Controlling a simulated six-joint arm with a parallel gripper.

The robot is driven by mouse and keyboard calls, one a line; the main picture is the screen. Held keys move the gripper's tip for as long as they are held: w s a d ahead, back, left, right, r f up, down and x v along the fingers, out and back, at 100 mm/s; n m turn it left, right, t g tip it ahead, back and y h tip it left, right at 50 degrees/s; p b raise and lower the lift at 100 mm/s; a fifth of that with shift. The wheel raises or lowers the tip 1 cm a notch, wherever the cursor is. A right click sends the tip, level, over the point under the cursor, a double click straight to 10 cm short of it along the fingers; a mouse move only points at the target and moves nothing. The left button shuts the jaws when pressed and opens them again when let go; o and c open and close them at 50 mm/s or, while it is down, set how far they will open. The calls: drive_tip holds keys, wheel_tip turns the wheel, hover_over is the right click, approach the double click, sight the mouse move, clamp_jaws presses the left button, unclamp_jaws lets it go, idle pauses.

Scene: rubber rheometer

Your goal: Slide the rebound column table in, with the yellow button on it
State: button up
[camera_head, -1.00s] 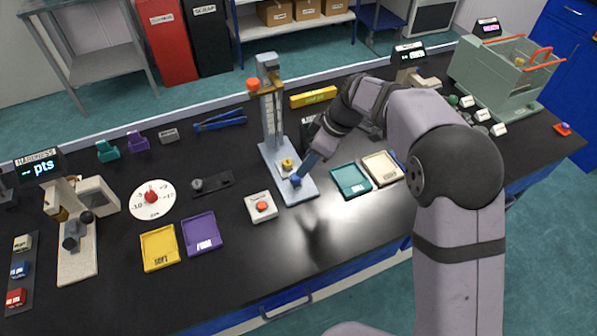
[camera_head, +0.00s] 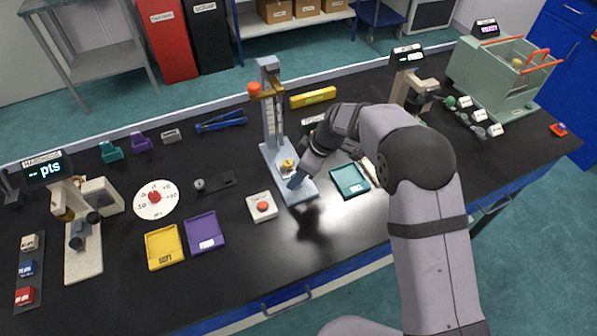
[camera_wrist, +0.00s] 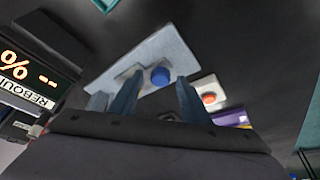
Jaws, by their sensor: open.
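The rebound column (camera_head: 270,115) stands upright on a pale blue-grey base plate (camera_head: 272,158) in the head view. The yellow button (camera_head: 288,165) sits on the small table near the column's foot. My gripper (camera_head: 296,182) is low over the front part of the base. In the wrist view my gripper (camera_wrist: 160,80) is open, its two fingers either side of a blue knob (camera_wrist: 160,75) on the plate (camera_wrist: 155,50). I cannot tell whether the fingers touch the knob. In the head view my fingers largely cover the knob. The yellow button does not show in the wrist view.
A white box with a red button (camera_head: 262,206) stands left of the base. A teal tray (camera_head: 349,181) lies to the right, and yellow (camera_head: 164,247) and purple (camera_head: 205,232) trays lie front left. The rebound display (camera_wrist: 28,80) is close at the left in the wrist view.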

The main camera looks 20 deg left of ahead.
sight(288, 170)
drive_tip(key=shift+c, duration=0.3)
clamp_jaws()
drive_tip(key=shift+w+a+f+b, duration=0.1)
drive_tip(key=shift+w+a+b, duration=0.3)
drive_tip(key=shift+w+a, duration=0.85)
drive_tip(key=shift+r, duration=0.2)
drive_tip(key=shift+w+a, duration=0.1)
drive_tip(key=shift+c, duration=1.2)
unclamp_jaws()
drive_tip(key=o, duration=0.3)
drive_tip(key=shift+a+f, duration=0.1)
